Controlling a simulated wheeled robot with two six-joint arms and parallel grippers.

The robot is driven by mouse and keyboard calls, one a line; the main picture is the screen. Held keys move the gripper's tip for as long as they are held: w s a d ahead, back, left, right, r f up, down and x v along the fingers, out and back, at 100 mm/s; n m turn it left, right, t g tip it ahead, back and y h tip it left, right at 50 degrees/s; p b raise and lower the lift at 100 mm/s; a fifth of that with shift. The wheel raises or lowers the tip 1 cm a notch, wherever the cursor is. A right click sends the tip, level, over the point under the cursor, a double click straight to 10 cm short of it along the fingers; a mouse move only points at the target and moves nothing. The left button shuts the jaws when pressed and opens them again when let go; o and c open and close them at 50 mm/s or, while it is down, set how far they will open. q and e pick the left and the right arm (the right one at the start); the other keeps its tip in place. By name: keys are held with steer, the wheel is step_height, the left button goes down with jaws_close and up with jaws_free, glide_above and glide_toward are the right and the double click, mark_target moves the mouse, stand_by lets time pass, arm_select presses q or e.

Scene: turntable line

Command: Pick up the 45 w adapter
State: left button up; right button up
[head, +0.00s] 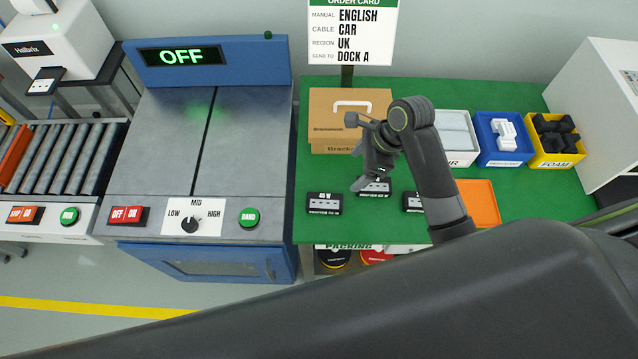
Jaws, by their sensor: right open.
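Several black adapters lie in a group on the green table (400,228). The left one (325,204) has a white label on top that seems to read 45 W. A middle one (375,188) sits slightly farther back, and its label is partly hidden by my right gripper. A third (412,203) is partly covered by my right arm. My right gripper (368,180) is open, points down and is empty, above and close to the middle adapter, to the right of and behind the left one. I cannot tell whether it touches anything. My left gripper is out of view.
A cardboard box (328,108) with a white handle stands behind the adapters. White, blue (487,158) and yellow (546,160) bins stand to the right, with an orange tray (482,212) in front. A blue machine showing OFF (182,57) is left. An order card (351,40) stands behind.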

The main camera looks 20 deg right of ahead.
glide_toward(328, 201)
steer(key=shift+x, duration=0.85)
steer(key=shift+w+a+f, duration=0.25)
steer(key=shift+a+f, duration=0.2)
steer(key=shift+f, duration=0.25)
steer(key=shift+a+f+p, duration=0.2)
steer(key=shift+f+p, duration=0.2)
steer(key=shift+f, duration=0.15)
steer(key=x, duration=0.3)
steer(key=shift+s, duration=0.1)
steer(key=shift+a+f, duration=0.15)
steer(key=shift+f, duration=0.4)
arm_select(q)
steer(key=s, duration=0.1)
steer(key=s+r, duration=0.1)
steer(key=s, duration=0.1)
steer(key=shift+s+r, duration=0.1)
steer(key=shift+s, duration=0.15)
